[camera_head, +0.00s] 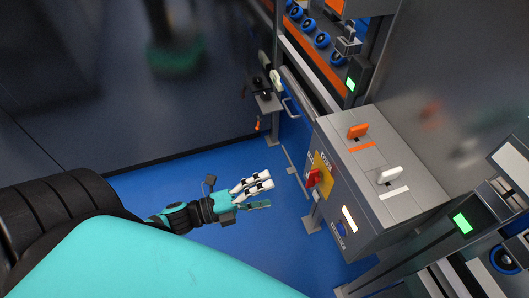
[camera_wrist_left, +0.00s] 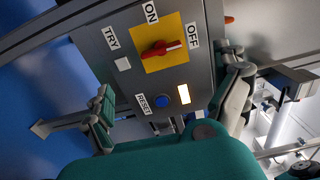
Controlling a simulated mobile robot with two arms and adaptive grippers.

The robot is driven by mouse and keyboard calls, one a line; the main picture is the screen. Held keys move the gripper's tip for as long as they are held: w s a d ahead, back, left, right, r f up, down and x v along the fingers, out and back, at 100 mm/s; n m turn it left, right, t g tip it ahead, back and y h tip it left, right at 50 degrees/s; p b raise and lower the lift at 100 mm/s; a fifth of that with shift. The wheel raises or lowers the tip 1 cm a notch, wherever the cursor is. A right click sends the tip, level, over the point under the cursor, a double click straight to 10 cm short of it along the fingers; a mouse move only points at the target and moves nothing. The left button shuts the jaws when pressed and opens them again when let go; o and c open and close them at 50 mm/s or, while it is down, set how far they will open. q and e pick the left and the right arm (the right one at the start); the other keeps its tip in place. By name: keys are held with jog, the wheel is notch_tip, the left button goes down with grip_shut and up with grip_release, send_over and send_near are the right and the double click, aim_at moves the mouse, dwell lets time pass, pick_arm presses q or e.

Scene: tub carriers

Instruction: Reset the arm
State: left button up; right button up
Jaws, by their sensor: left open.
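A grey control box (camera_head: 345,190) stands right of centre in the head view. Its side panel carries a round blue button (camera_wrist_left: 157,100) beside a RESET label; the button also shows in the head view (camera_head: 341,229). A red rotary switch (camera_wrist_left: 160,49) sits on a yellow plate marked ON and OFF, its handle toward OFF. My left gripper (camera_head: 268,192) is open and empty, left of the panel and apart from it. In the left wrist view its fingers (camera_wrist_left: 168,98) frame the panel, with the blue button between them. My right gripper is not in view.
An orange lever (camera_head: 358,131) and a white lever (camera_head: 390,175) stand on the box top. Rails and blue rollers (camera_head: 322,40) lie behind. Blue floor (camera_head: 240,240) is clear.

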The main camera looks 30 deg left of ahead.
pick_arm(q)
jog(key=shift+f, duration=0.1)
dwell(0.3)
jog(key=s+a+f+n+g+y, duration=0.1)
jog(key=a+f+n+y, duration=0.3)
jog(key=f, duration=0.5)
jog(key=s+a+f+n+g+y+p, duration=0.1)
jog(key=s+a+f+n+y, duration=0.1)
jog(key=f+n, duration=0.5)
jog(key=s+a+f+n+g+y, duration=0.1)
jog(key=a+f+n+g+y, duration=0.15)
jog(key=f, duration=0.75)
jog(key=s+d+f+n+g, duration=0.2)
jog(key=s+f+n+g, duration=0.1)
jog(key=s+f, duration=0.3)
jog(key=s+d+f+n+g+y, duration=0.1)
jog(key=s+f+n+g, duration=0.1)
jog(key=s+f, duration=0.4)
jog(key=s+d+f+n+g+y+p, duration=0.1)
jog(key=s+f+n, duration=0.4)
jog(key=s, duration=0.7)
jog(key=d+f+g, duration=0.1)
jog(key=g, duration=0.1)
jog(key=shift+s+d+g, duration=0.2)
jog(key=shift+d+g, duration=0.15)
